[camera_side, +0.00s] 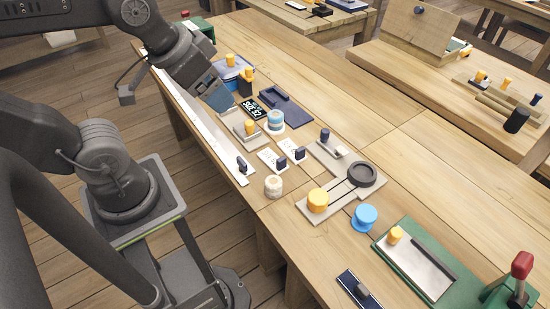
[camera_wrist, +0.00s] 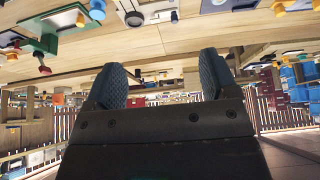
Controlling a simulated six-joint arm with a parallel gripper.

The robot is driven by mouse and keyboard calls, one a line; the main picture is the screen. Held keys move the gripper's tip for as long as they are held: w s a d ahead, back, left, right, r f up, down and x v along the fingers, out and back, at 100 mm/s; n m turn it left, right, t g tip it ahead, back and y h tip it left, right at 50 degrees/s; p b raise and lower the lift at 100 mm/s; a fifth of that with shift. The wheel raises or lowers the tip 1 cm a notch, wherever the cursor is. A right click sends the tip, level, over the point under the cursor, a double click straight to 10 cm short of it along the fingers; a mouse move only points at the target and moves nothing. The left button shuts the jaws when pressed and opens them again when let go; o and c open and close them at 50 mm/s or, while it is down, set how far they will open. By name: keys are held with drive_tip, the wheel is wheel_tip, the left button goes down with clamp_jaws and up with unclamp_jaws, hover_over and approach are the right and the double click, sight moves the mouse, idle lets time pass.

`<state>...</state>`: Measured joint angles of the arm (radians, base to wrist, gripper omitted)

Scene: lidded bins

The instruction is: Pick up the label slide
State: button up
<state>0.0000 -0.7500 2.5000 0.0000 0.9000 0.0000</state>
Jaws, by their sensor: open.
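My gripper (camera_wrist: 162,82) is open with nothing between its fingers in the wrist view. In the side view my gripper (camera_side: 220,98) hangs over the left part of the bench, near a dark plate with white lettering (camera_side: 252,108). White cards with dark knobs, one at the left (camera_side: 268,155) and one at the right (camera_side: 294,147), lie on the bench below it. A long white strip (camera_side: 213,130) runs along the near edge, with a dark knob by its end. I cannot tell for certain which of these is the label slide.
A beige board with a yellow knob and black ring (camera_side: 330,194), a blue round knob (camera_side: 364,216) and a green-framed tray (camera_side: 418,262) stand toward the right. A dark blue tray (camera_side: 290,108) and a striped jar (camera_side: 275,122) are near my gripper.

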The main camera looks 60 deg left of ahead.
idle(0.4)
drive_tip(key=c, duration=0.3)
drive_tip(key=shift+c, duration=0.2)
drive_tip(key=m+g, duration=0.6)
drive_tip(key=m, duration=1.1)
hover_over(280, 158)
wheel_tip(280, 158, down, 19)
drive_tip(key=f, duration=0.8)
drive_tip(key=shift+w+d+f, duration=0.15)
drive_tip(key=shift+w+f, duration=0.05)
drive_tip(key=shift+s+f, duration=0.15)
drive_tip(key=shift+f, duration=2.6)
